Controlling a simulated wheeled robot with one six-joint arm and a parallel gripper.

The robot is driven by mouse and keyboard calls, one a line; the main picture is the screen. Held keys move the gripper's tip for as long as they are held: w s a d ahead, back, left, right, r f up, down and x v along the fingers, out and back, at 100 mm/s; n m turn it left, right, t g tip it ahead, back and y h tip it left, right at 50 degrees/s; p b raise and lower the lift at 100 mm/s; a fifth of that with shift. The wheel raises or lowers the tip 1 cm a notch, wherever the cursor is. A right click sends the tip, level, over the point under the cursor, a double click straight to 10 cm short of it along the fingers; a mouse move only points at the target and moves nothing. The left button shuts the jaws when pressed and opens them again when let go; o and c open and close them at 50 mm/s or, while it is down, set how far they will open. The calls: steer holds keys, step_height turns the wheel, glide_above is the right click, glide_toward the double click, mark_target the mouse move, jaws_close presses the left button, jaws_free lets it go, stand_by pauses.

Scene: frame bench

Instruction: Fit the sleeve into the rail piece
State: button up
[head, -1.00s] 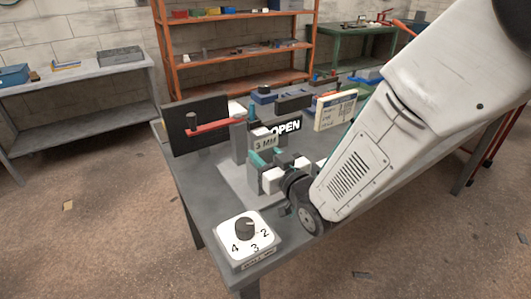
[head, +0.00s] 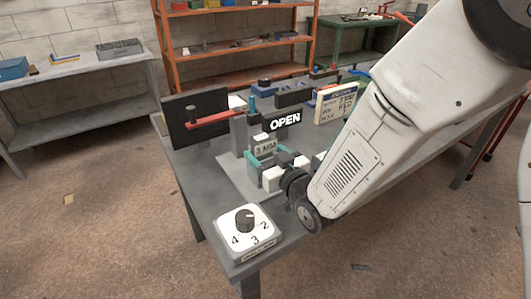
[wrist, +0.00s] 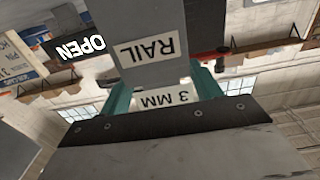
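A grey block labelled RAIL (wrist: 148,50), the rail piece, fills the upper middle of the wrist view, which is upside down. A part labelled 3 MM (wrist: 163,97), apparently the sleeve, sits between the two teal fingers of my gripper (wrist: 162,82). This 3 MM part also shows in the head view (head: 265,150), just beyond my gripper. The fingers flank it closely and appear shut on it. The rail piece is close to the fingertips; I cannot tell whether the parts touch. My wrist hides the rail label in the head view.
A black OPEN sign (head: 285,121) stands behind the fixture. A red lever (head: 213,120) reaches across its left side, in front of a dark panel (head: 187,130). A dial (head: 246,221) sits at the bench's front corner. A white card (head: 337,102) stands at the right.

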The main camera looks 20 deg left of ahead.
steer(key=shift+d, duration=0.1)
steer(key=v, duration=0.7)
steer(key=shift+s+d, duration=0.2)
steer(key=shift+s, duration=0.1)
